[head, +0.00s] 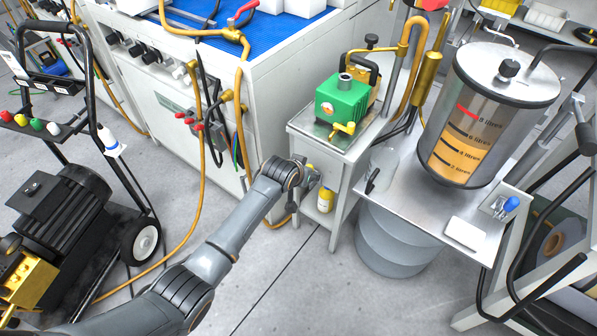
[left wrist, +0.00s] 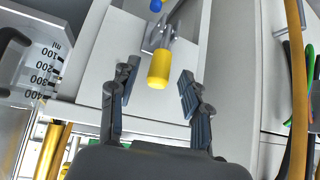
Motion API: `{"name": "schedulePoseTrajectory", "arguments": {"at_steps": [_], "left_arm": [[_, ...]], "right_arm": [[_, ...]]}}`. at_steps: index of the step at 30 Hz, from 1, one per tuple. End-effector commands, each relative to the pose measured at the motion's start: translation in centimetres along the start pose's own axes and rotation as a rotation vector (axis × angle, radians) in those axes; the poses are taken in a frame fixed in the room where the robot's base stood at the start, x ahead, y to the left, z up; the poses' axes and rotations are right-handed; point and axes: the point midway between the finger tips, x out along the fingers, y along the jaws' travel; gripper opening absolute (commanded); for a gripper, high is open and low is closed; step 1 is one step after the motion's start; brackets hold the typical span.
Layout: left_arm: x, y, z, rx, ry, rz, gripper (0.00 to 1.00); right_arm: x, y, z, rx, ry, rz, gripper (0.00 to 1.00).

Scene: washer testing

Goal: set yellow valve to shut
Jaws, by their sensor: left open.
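The yellow valve handle (left wrist: 159,68) is a short yellow grip on a metal stem in front of a light panel in the left wrist view. It points toward my gripper. My left gripper (left wrist: 160,88) is open, with a finger on each side of the handle and a visible gap to both. In the head view my left gripper (head: 308,180) is at the front of the small white cabinet, and it hides most of the valve there. A bit of yellow (head: 310,167) shows beside it. My right gripper is not in view.
A green pump (head: 342,100) stands on the white cabinet (head: 300,130). A clear jug (head: 382,168) and an orange-filled tank (head: 470,150) stand to its right. A blue tip (left wrist: 155,5) shows beyond the yellow handle. A hose (head: 190,215) runs down to the floor at left.

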Motion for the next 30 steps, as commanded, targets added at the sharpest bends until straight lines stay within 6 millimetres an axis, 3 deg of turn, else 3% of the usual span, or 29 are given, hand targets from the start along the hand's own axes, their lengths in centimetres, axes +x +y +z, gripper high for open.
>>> {"name": "schedulePoseTrajectory", "arguments": {"at_steps": [9, 15, 30], "left_arm": [[-4.8, 0.0, 0.0, 0.000, 0.002, 0.000, 0.48], [-7.0, 0.0, 0.0, 0.000, 0.001, 0.000, 0.48], [-7.9, 0.0, 0.0, 0.000, 0.000, 0.000, 0.48]], "right_arm": [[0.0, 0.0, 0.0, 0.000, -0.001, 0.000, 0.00], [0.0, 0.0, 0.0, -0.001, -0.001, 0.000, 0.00], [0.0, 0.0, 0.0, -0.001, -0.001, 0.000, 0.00]]}}
